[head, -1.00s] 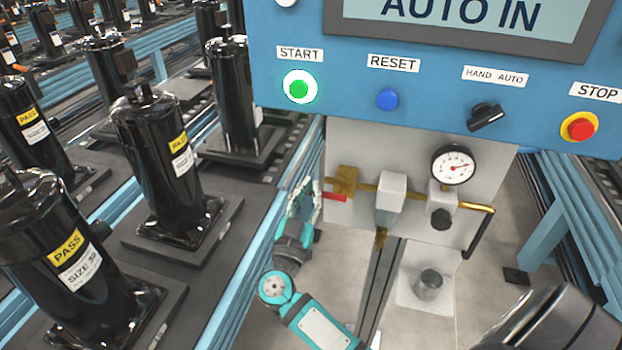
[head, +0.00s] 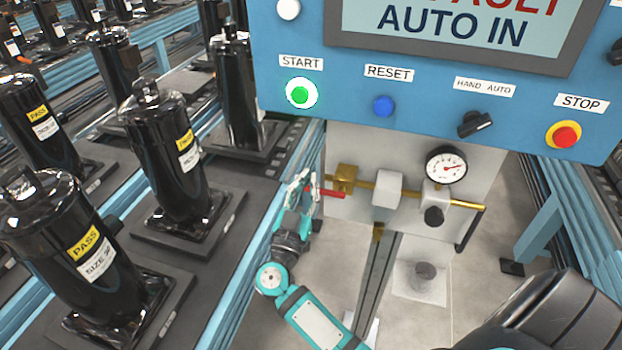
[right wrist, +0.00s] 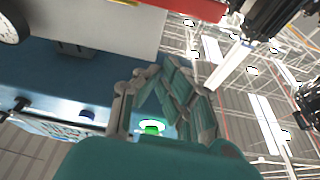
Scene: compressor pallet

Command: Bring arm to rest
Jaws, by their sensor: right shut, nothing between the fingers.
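My right gripper (head: 305,186) is at the end of the teal arm, at the left end of a red valve handle (head: 329,193). Its fingers are closed and hold nothing. In the head view the fingers overlap the handle's left end; I cannot tell whether they touch. In the right wrist view, the closed fingers (right wrist: 157,74) are in the middle, and the red handle (right wrist: 190,8) is at the top, apart from them. My left gripper is in neither view.
A blue control panel (head: 430,98) stands above, with a lit green START button (head: 300,93) and a red STOP button (head: 566,134). A pressure gauge (head: 446,167) and brass pipework are right of the handle. Black compressors (head: 165,150) on a conveyor stand at left.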

